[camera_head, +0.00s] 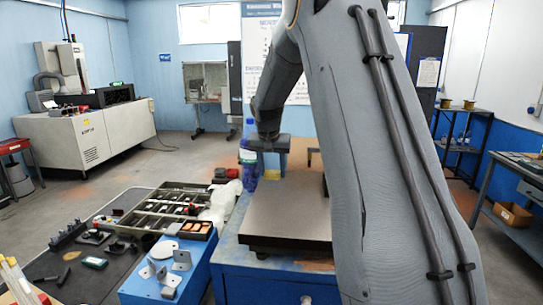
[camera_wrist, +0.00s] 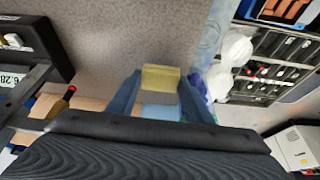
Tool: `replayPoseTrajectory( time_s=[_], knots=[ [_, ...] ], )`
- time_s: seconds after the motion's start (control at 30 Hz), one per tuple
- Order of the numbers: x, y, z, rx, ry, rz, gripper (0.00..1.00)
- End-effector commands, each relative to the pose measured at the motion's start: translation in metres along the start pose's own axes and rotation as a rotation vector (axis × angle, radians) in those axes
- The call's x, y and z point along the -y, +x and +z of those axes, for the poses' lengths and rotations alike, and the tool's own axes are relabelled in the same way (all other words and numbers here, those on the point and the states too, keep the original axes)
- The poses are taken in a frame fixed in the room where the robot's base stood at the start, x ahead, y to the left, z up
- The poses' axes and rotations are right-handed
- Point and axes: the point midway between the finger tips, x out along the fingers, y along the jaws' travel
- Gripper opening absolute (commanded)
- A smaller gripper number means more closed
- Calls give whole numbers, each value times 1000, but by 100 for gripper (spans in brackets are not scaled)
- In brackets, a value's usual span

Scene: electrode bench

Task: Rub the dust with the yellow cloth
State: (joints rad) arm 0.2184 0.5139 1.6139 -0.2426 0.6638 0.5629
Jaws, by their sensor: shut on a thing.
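The yellow cloth (camera_head: 273,183) is a small folded pad; it also shows in the wrist view (camera_wrist: 161,77). My gripper (camera_head: 268,164) points down over the far left part of the dark surface plate (camera_head: 287,212). In the wrist view, its blue fingers (camera_wrist: 160,97) are shut on the cloth, one on each side. Whether the cloth touches the plate or is just above it I cannot tell. An orange-brown patch, perhaps dust, lies on the blue bench top (camera_head: 317,265) in front of the plate. Part of the plate is hidden by my arm.
A blue bottle (camera_head: 249,155) stands close left of my gripper. White crumpled material (camera_head: 222,202) and a parts tray (camera_head: 160,217) lie further left. A blue box with metal brackets (camera_head: 168,272) is at the front left. The near part of the plate is clear.

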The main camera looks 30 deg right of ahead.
Motion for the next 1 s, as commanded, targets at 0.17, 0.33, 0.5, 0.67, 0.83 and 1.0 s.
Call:
replayPoseTrajectory(
  time_s=[0.17, 0.33, 0.5, 0.67, 0.83, 1.0],
  knots=[
    [1, -17, -7, -1, -1, -1, 25],
    [2, -31, -12, -1, -2, -1, 25],
    [2, -43, -17, -1, -3, -2, 25],
    [2, -46, -19, 0, -3, -1, 25],
    [2, -46, -19, 0, -3, -1, 25],
    [2, -46, -19, 0, -3, -1, 25]
  ],
)
